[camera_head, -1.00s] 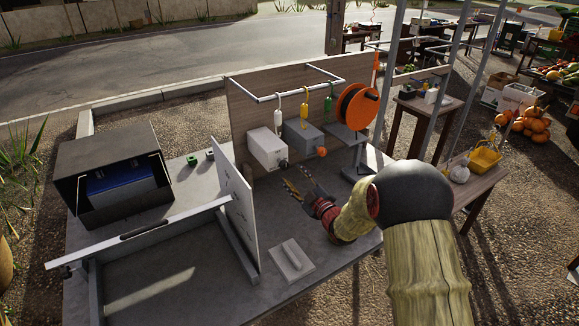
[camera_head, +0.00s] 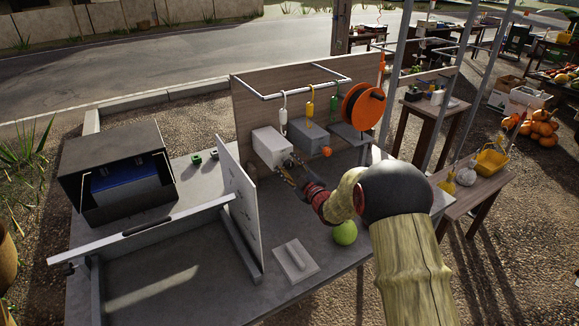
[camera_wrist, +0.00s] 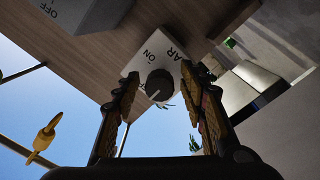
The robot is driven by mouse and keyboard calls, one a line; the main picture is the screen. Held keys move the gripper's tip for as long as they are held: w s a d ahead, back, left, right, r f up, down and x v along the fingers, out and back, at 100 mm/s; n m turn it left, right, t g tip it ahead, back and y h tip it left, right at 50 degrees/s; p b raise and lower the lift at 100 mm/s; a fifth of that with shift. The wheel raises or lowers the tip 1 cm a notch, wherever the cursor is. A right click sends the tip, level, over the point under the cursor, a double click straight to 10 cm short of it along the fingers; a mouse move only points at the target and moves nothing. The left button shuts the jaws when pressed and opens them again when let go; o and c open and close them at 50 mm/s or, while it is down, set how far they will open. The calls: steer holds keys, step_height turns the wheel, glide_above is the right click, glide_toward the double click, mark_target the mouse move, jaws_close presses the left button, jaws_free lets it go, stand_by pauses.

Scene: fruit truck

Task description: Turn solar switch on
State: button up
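The solar switch is a light box (camera_head: 268,146) on the wooden back panel, left of a grey box (camera_head: 308,136) with an orange knob. In the wrist view, its white face (camera_wrist: 152,52) shows "ON" and part of a word ending in "AR". Its dark round knob (camera_wrist: 158,86) faces me; its exact setting is hard to read. My gripper (camera_head: 288,171) is at the front of the light box. In the wrist view, my gripper (camera_wrist: 161,79) is open, one finger on each side of the knob. I cannot tell whether either finger touches it.
An upright thin panel (camera_head: 240,205) stands left of my arm. A white plate with a handle (camera_head: 295,261) and a green round fruit (camera_head: 345,232) lie on the grey table. An orange reel (camera_head: 366,108) is at right. A dark box with a blue battery (camera_head: 125,187) stands left.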

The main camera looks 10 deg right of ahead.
steer(key=shift+c, duration=1.1)
steer(key=c, duration=0.7)
jaws_close()
steer(key=shift+m, duration=0.4)
steer(key=m, duration=0.3)
steer(key=shift+m, duration=0.4)
steer(key=m+p, duration=0.1)
steer(key=m, duration=0.3)
steer(key=shift+p, duration=0.3)
steer(key=m+p, duration=0.2)
steer(key=m, duration=0.2)
steer(key=shift+m+g, duration=0.3)
steer(key=shift+m, duration=0.1)
steer(key=m+p, duration=0.1)
steer(key=m, duration=0.3)
steer(key=shift+p, duration=0.3)
